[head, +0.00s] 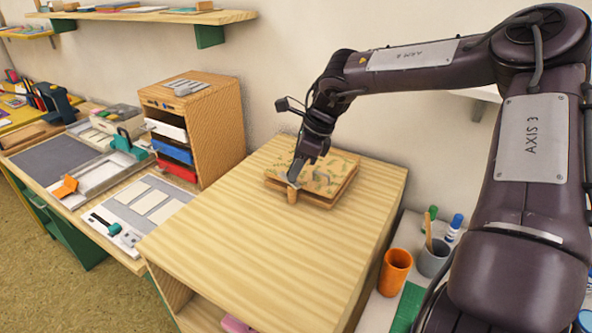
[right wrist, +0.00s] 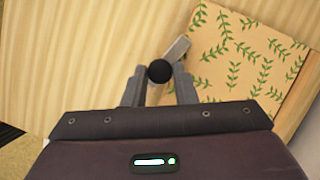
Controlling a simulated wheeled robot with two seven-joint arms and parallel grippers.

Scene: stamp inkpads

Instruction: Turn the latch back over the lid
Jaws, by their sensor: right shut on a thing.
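A flat wooden case with a leaf-patterned lid (head: 325,172) lies on the wooden cabinet top. The lid (right wrist: 238,62) also fills the upper right of the right wrist view. My right gripper (head: 293,180) is at the case's near-left edge. In the right wrist view its fingers (right wrist: 160,76) are closed around the black knob (right wrist: 159,70) of the latch. The grey latch bar (right wrist: 177,49) slants up and right from the knob, close beside the lid's left edge; whether it overlaps the lid is unclear. My left gripper is out of view.
The cabinet top (head: 250,245) is bare around the case. A wooden drawer unit (head: 215,120) stands to its left. An orange cup (head: 395,272) and a grey cup (head: 433,258) with pens stand lower right. The wall is close behind the case.

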